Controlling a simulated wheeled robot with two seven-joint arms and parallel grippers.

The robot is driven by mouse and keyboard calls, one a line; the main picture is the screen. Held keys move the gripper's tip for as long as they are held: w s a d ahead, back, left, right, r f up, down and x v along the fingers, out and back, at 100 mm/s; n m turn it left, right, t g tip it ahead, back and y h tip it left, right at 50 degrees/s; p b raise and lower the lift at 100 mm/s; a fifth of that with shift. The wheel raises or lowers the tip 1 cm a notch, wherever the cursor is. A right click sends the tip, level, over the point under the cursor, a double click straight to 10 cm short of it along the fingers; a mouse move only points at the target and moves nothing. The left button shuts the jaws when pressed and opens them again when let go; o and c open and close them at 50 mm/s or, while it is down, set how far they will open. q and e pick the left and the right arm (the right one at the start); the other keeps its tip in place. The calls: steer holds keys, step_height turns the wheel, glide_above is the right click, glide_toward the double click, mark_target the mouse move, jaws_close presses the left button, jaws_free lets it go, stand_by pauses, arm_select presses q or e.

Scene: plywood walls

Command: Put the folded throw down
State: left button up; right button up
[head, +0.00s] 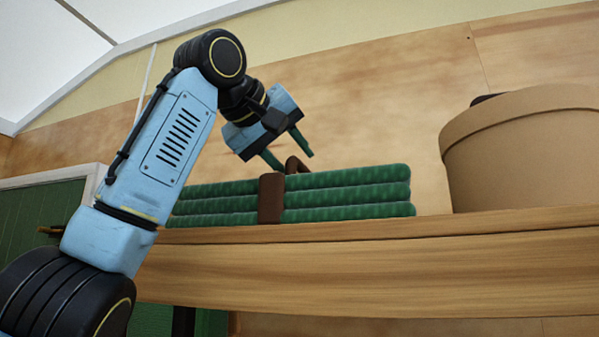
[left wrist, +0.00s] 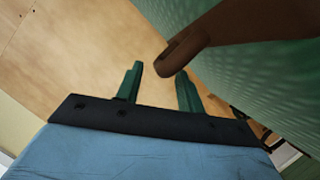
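The folded throw (head: 350,190) is a stack of green ribbed layers with a brown strap (head: 271,199) and a brown loop handle (head: 293,164) on top. It lies level on the wooden shelf (head: 400,262), its left end partly behind my left arm. My left gripper (head: 290,160) is just above the throw, at the handle, with its two green fingers apart. In the left wrist view the fingers (left wrist: 158,77) are open with nothing between them. The brown handle (left wrist: 190,48) is just beyond the tips, nearer the right finger, and the green throw (left wrist: 270,85) fills the right. My right gripper is out of view.
A round tan box with a lid (head: 525,150) stands on the shelf to the right, with a bare gap between it and the throw. A plywood wall (head: 380,100) is behind. A green door (head: 40,215) with a pale frame is at the left.

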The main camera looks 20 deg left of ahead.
arm_select(q)
steer(key=b+v, duration=0.1)
steer(key=v, duration=0.7)
steer(key=shift+s+b, duration=0.3)
steer(key=shift+b, duration=0.1)
